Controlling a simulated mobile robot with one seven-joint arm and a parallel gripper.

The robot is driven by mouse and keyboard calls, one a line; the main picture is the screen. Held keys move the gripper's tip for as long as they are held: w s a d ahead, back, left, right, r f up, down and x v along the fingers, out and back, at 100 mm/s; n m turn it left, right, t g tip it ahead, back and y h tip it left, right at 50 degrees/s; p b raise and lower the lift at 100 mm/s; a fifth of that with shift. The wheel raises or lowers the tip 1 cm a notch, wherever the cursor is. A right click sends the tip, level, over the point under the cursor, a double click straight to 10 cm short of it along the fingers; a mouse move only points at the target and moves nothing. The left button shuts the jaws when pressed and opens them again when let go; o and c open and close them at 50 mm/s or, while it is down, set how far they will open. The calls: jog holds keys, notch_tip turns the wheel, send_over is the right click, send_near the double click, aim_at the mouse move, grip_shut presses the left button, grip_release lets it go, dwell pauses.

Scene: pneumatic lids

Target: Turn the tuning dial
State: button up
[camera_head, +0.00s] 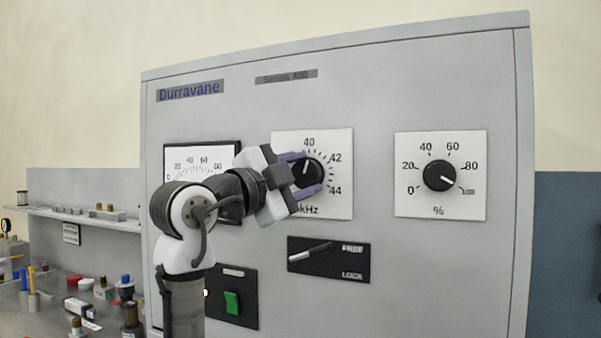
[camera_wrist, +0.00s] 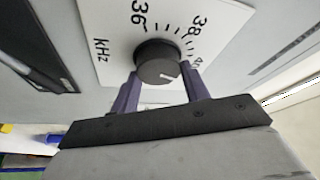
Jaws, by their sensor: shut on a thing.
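The tuning dial (camera_head: 306,172) is a round black knob with a white pointer line on a white kHz plate (camera_head: 340,142) on the grey cabinet front. In the head view, the numbers 40, 42 and 44 show, and the pointer is near 40. My gripper (camera_head: 307,173) comes from the left, with its purple fingers on either side of the dial, shut on it. In the wrist view, the dial (camera_wrist: 158,62) sits between the two fingertips (camera_wrist: 158,84). The gripper hides the left part of the plate in the head view.
A percent dial (camera_head: 439,175) is to the right. A lever switch (camera_head: 310,252) marked FREE and LOCK is below the tuning dial. A meter (camera_head: 202,158) is behind my arm, and a green button (camera_head: 231,303) is lower left. A cluttered bench (camera_head: 50,312) stands at far left.

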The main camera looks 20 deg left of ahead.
jog(key=m+g+p, duration=0.1)
jog(key=m+g, duration=0.1)
jog(key=m, duration=0.4)
jog(key=shift+g, duration=0.3)
dwell(0.4)
jog(key=o, duration=1)
jog(key=b+v, duration=0.4)
jog(key=v, duration=0.9)
jog(key=shift+s+a+b, duration=0.1)
jog(key=shift+s+b, duration=0.2)
jog(key=shift+s, duration=0.1)
